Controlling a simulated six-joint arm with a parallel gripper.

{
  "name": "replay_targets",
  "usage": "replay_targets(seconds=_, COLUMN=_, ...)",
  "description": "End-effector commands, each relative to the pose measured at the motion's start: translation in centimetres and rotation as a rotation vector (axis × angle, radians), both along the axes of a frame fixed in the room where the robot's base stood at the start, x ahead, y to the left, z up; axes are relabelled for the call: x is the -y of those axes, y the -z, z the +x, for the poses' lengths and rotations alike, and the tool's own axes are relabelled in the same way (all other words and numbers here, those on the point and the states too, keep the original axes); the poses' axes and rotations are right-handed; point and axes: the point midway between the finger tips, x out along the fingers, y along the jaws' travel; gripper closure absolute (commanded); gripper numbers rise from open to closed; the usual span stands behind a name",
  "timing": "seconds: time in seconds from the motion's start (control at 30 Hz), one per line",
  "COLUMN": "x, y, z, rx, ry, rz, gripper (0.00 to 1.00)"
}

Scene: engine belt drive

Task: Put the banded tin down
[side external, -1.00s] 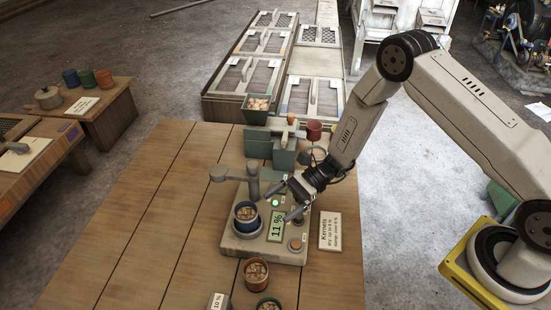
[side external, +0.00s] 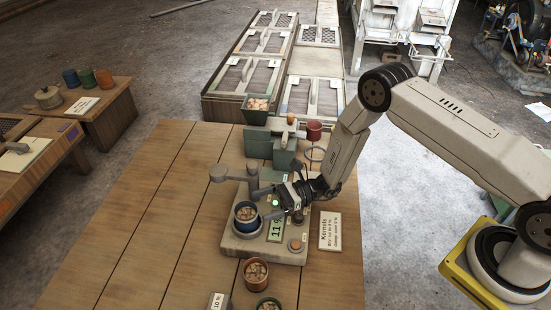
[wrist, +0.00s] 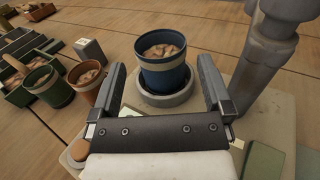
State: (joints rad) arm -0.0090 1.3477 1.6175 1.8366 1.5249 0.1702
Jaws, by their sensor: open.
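The blue tin (side external: 247,222) with a pale band is full of kernels. It stands upright on the round pad of the meter (side external: 238,245). In the wrist view the blue tin (wrist: 163,72) stands upright on its grey pad (wrist: 165,96), ahead of and between my jaws. My gripper (side external: 266,204) is open and comes in from the right, beside the tin; the fingers look apart from it. An orange-brown tin (side external: 256,272) and a green tin (side external: 268,304), also banded and filled, stand in front of the meter.
The meter's grey post and arm (side external: 252,180) rise just behind the blue tin, and stand at the right in the wrist view (wrist: 268,60). A Kernels card (side external: 330,231) lies right of the meter. The table's left side is bare planks.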

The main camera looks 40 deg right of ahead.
Motion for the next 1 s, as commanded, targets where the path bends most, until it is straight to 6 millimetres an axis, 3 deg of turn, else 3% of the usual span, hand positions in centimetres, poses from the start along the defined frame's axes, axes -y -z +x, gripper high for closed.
replay_targets(seconds=0.33, x=-0.9, y=0.0, z=0.2, rx=0.001, ry=-0.002, rz=-0.001, gripper=0.00)
replay_targets(seconds=0.73, x=-4.9, y=0.0, z=1.2, rx=0.001, ry=-0.003, rz=-0.001, gripper=0.00)
replay_targets(seconds=1.0, x=-5.3, y=0.0, z=1.4, rx=0.000, ry=-0.001, rz=-0.001, gripper=0.00)
